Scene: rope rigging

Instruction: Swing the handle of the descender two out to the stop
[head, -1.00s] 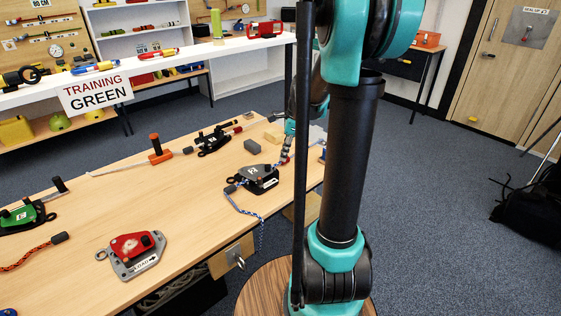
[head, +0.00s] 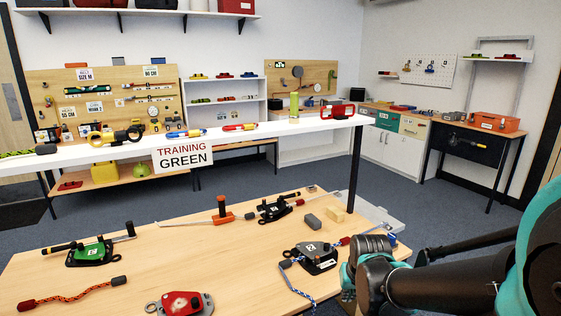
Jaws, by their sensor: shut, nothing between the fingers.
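A dark descender (head: 315,258) with a white number label, which looks like a 2, lies on the wooden table (head: 220,265) near its right end. A blue and white rope (head: 292,286) runs from its left side towards the table's front edge. My arm reaches in from the right, and a wrist joint stands just right of this descender. My gripper's fingers do not show; the arm seems to hide them, so contact with the descender cannot be told.
A second dark descender (head: 277,209), a green descender (head: 92,252) and a red one (head: 181,304) also lie on the table. A white shelf (head: 240,133) crosses behind the table.

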